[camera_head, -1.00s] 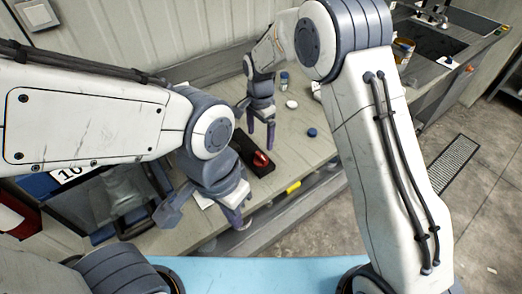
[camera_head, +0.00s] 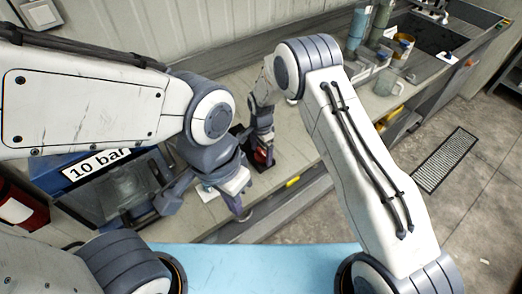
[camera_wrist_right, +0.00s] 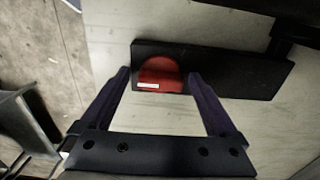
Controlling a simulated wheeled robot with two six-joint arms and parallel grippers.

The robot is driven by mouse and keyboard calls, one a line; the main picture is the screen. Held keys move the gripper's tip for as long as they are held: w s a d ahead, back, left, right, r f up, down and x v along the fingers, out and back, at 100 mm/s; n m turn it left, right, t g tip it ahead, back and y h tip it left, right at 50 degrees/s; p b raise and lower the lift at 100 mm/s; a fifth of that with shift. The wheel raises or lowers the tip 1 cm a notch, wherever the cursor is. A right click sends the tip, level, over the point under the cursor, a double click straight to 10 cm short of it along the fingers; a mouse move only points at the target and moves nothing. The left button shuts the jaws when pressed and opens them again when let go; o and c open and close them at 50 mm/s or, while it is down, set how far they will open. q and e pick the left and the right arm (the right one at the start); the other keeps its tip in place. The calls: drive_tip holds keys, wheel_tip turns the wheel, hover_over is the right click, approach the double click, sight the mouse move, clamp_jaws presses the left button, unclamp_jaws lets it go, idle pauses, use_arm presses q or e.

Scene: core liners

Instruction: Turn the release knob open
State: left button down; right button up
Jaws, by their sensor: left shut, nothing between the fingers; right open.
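The red knob (camera_wrist_right: 160,75) has a small white mark and sits at one end of a dark block (camera_wrist_right: 235,72) on the bench. My right gripper (camera_wrist_right: 159,76) is open, with its fingertips on either side of the knob in the right wrist view. I cannot tell whether the fingers touch it. In the head view the right gripper (camera_head: 264,152) is over the block and hides most of it. My left gripper (camera_head: 243,214) is shut and empty, nearer the bench's front edge and to the left of the block.
A device with a "10 bar" label (camera_head: 97,163) stands at left. A mug (camera_head: 388,82), an orange-marked container (camera_head: 401,46) and bottles are on the bench at back right. A yellow mark (camera_head: 293,182) is on the bench front. A floor grate (camera_head: 445,160) lies at right.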

drive_tip(key=c, duration=1.4)
